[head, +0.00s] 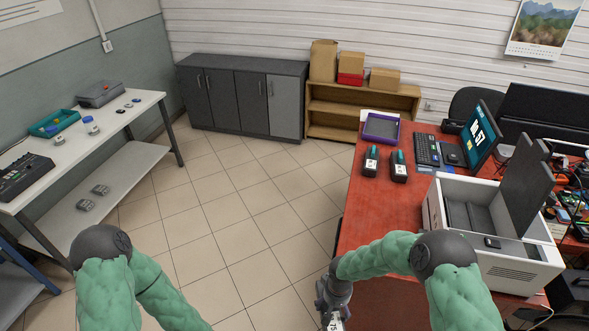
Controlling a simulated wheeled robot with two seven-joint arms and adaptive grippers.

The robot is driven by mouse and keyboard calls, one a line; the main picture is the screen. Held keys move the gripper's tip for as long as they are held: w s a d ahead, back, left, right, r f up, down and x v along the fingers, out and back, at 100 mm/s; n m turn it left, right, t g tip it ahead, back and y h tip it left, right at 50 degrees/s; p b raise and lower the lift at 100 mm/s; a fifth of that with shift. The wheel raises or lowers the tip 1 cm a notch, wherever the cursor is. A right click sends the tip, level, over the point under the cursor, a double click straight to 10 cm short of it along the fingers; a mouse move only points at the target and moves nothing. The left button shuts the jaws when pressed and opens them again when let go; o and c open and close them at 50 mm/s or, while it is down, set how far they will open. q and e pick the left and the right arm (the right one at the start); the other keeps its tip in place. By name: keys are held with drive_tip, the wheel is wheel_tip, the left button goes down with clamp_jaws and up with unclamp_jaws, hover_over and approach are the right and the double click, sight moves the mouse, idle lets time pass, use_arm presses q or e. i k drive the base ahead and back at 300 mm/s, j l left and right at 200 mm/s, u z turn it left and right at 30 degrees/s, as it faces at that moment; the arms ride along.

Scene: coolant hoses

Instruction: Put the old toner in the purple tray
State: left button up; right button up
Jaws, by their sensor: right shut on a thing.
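The purple tray (367,137) sits at the far end of the red desk and looks empty. Two black cartridges with teal ends and white labels stand just in front of it, a left one (371,161) and a right one (399,167). My right gripper (333,314) is low at the bottom edge of the view, left of the desk. It is shut on a whitish thing (337,324), mostly cut off by the frame; I cannot tell whether it is the old toner. My left arm shows at the lower left, but its gripper is out of view.
An opened white printer (515,268) with its lid raised stands on the red desk (375,215). A keyboard (427,150) and monitor (473,140) are behind it. A white bench (75,150) with a teal tray stands at left. The tiled floor between is clear.

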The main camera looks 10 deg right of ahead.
sight(382, 130)
drive_tip(key=i+j+u, duration=0.35)
drive_tip(key=i+j, duration=0.15)
drive_tip(key=i+j+u, duration=0.35)
drive_tip(key=i, duration=0.3)
drive_tip(key=i+z, duration=0.7)
drive_tip(key=i, duration=0.15)
drive_tip(key=i+j+z, duration=0.15)
drive_tip(key=i+z, duration=0.45)
drive_tip(key=i, duration=0.55)
drive_tip(key=i+j+z, duration=0.3)
drive_tip(key=i, duration=0.5)
drive_tip(key=l, duration=0.1)
